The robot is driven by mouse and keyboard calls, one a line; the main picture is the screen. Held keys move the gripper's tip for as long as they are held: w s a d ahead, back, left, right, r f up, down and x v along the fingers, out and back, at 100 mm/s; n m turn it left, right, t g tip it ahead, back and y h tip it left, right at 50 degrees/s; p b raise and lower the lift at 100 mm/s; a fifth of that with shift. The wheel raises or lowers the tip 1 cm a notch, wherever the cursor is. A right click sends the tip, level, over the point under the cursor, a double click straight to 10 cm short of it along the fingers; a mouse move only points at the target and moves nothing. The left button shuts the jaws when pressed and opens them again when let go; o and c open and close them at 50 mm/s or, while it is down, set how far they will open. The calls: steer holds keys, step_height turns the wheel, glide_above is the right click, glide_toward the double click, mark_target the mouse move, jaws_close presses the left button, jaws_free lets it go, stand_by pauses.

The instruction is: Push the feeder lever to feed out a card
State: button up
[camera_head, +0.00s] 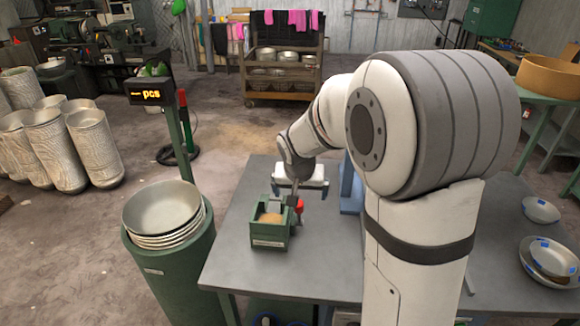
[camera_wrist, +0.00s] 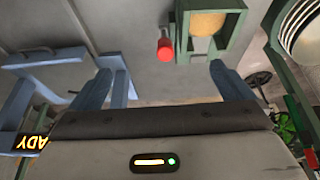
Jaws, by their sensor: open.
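The green card feeder (camera_head: 270,236) stands on the grey table with a tan card stack (camera_head: 269,218) inside. Its lever has a red knob (camera_head: 299,206) on the feeder's right side. In the wrist view the feeder (camera_wrist: 236,17), card stack (camera_wrist: 208,23) and red knob (camera_wrist: 165,49) show at the top, upside down. My gripper (camera_head: 300,191) is close to the lever in the head view. In the wrist view my gripper (camera_wrist: 160,69) has its two blue fingers apart, with nothing between them. The knob appears just beyond the fingertips; contact cannot be seen. No card shows outside the feeder.
A green stand holds stacked metal bowls (camera_head: 163,210) left of the table. A blue fixture (camera_head: 351,190) stands behind my arm, partly hidden. More bowls (camera_head: 550,262) lie at the far right. The table front (camera_head: 315,270) is clear.

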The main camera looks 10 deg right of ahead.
mark_target(299, 214)
steer(key=b+x, duration=0.2)
steer(key=x, duration=0.3)
steer(key=w+b+x, duration=0.1)
steer(key=b+x, duration=0.2)
steer(key=x, duration=0.3)
steer(key=shift+w+a+r, duration=0.1)
steer(key=shift+w+a, duration=0.05)
steer(key=shift+w, duration=0.05)
steer(key=shift+b+x, duration=0.65)
steer(key=shift+x, duration=0.15)
steer(key=shift+w+r, duration=0.1)
steer(key=c, duration=2)
steer(key=shift+o, duration=0.2)
